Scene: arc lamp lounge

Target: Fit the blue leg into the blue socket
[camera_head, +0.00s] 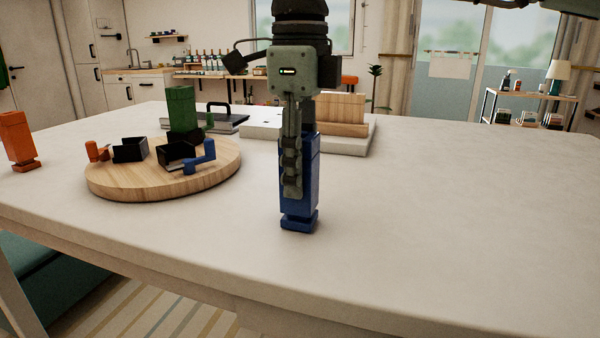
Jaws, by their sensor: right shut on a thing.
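The blue leg (300,205) is upright near the front middle of the table, with a wider foot at its lower end. My right gripper (292,182) points straight down and is shut on the blue leg, its finger covering part of the near face. I cannot tell whether the foot touches the table. The blue socket (203,156), a blue bracket beside a black open box (174,152), is on the right part of the round wooden board (140,186), left of the gripper and apart from the leg.
A green leg (181,108) stands upright at the board's back. An orange socket (97,151) with a black box (130,149) is on its left. An orange leg (18,138) stands at the table's left. Wooden blocks (340,112) sit behind the gripper. The table's right side is clear.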

